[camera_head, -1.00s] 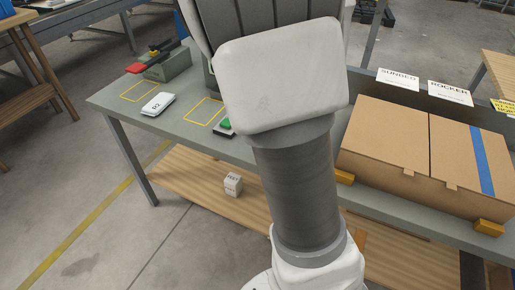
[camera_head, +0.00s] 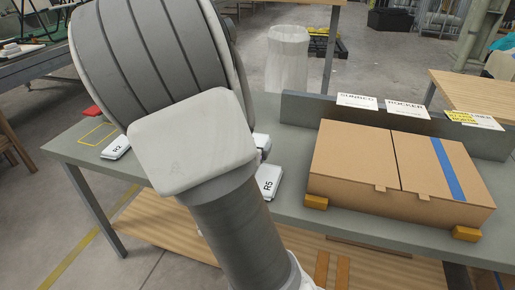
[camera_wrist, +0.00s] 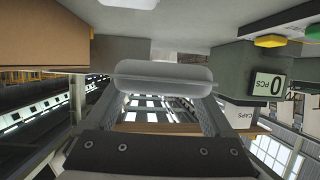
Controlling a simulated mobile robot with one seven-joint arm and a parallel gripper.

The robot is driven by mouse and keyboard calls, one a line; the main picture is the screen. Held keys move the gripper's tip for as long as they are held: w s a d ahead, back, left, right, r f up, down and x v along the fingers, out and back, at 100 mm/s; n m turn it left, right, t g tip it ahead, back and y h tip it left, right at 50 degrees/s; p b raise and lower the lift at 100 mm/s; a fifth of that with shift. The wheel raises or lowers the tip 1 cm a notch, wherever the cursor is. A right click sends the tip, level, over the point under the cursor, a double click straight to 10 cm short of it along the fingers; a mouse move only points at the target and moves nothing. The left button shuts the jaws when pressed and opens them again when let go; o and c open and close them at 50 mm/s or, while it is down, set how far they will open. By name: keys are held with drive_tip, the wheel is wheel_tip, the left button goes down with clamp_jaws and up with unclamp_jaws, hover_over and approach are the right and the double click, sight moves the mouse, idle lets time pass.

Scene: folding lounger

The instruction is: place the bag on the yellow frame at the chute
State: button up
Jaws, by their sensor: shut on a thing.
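In the wrist view my gripper (camera_wrist: 163,90) is shut on a pale grey-white bag (camera_wrist: 165,72), which spans between its two fingers. The held bag cannot be made out with certainty in the head view, where my arm covers the gripper. A yellow frame (camera_head: 97,134) is marked on the left end of the grey bench, with a white bag labelled R2 (camera_head: 117,147) beside it. Another white bag labelled R5 (camera_head: 268,182) lies on the bench between my arm and the carton. I cannot make out the chute, nor any other yellow frame, behind my arm.
A large cardboard carton (camera_head: 390,170) with a blue stripe fills the bench's right part between orange blocks. Label cards stand behind it. In the wrist view a grey box with a "0 PCS" display (camera_wrist: 268,87) and a CAPS box (camera_wrist: 243,117) are at right.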

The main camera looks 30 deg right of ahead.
drive_tip(key=w+a+f, duration=0.1)
drive_tip(key=a, duration=0.1)
drive_tip(key=w+a+f+b, duration=0.1)
drive_tip(key=w+a+f, duration=0.2)
drive_tip(key=a+f, duration=0.1)
drive_tip(key=shift+w+a, duration=0.25)
wheel_tip(320, 180, down, 2)
drive_tip(key=shift+d+f+b, duration=0.1)
drive_tip(key=shift+f+b, duration=0.15)
drive_tip(key=shift+b, duration=0.55)
drive_tip(key=shift+f, duration=0.4)
drive_tip(key=shift+f, duration=0.2)
drive_tip(key=o, duration=1.1)
drive_tip(key=shift+b, duration=0.55)
